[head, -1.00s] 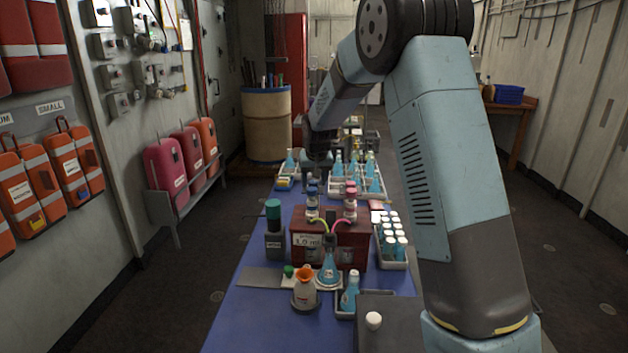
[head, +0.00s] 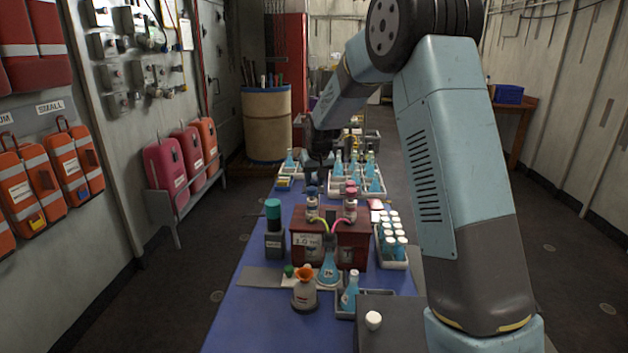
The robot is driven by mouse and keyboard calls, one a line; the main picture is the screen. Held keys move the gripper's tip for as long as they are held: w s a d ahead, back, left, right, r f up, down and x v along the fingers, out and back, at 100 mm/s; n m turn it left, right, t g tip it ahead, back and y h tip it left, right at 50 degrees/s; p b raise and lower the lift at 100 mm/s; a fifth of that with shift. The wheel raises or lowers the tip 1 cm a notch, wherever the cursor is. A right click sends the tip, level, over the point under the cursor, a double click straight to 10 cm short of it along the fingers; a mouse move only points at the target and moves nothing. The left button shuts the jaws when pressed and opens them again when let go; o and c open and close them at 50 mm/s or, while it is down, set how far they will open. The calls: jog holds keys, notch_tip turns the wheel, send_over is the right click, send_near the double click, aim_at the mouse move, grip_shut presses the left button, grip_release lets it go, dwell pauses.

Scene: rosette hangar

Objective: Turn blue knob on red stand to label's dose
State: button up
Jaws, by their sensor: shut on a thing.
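The red stand (head: 354,241) stands mid-table and carries two small bottles. The left bottle (head: 312,208) is topped by the blue knob (head: 311,190); the right one has a pink-red top (head: 351,191). The white label (head: 307,240) on the stand's front left seems to read 1.0 ml, but the print is small. My gripper (head: 314,181) points down at the blue knob and is shut on it. The fingertips are small and dark, so their exact contact and the knob's turn angle cannot be made out. Coloured tubes lead from the stand to a blue flask (head: 329,268).
A grey device with a green top (head: 273,213) stands left of the stand. A rack of white-capped bottles (head: 393,262) stands close on its right. An orange-topped flask (head: 305,290) is in front. Trays of blue flasks (head: 345,190) stand behind.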

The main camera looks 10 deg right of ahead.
jog(key=n, duration=0.1)
jog(key=n+y, duration=0.1)
jog(key=n, duration=0.1)
jog(key=shift+w+d, duration=0.1)
jog(key=shift+d, duration=0.2)
jog(key=n, duration=0.2)
jog(key=n+g+y, duration=0.1)
jog(key=n, duration=0.1)
jog(key=shift+w+d+n+y, duration=0.1)
jog(key=shift+n+y, duration=0.2)
jog(key=shift+n, duration=0.1)
jog(key=n+g, duration=0.1)
jog(key=n, duration=0.2)
jog(key=n+g+y, duration=0.1)
jog(key=n, duration=0.2)
jog(key=shift+w+d+n+g, duration=0.1)
jog(key=shift+w+n+g, duration=0.1)
jog(key=shift+n+g, duration=0.2)
jog(key=o, duration=1)
jog(key=shift+o, duration=0.2)
jog(key=shift+r, duration=0.1)
jog(key=v, duration=1.3)
jog(key=shift+r, duration=0.2)
jog(key=shift+d, duration=0.1)
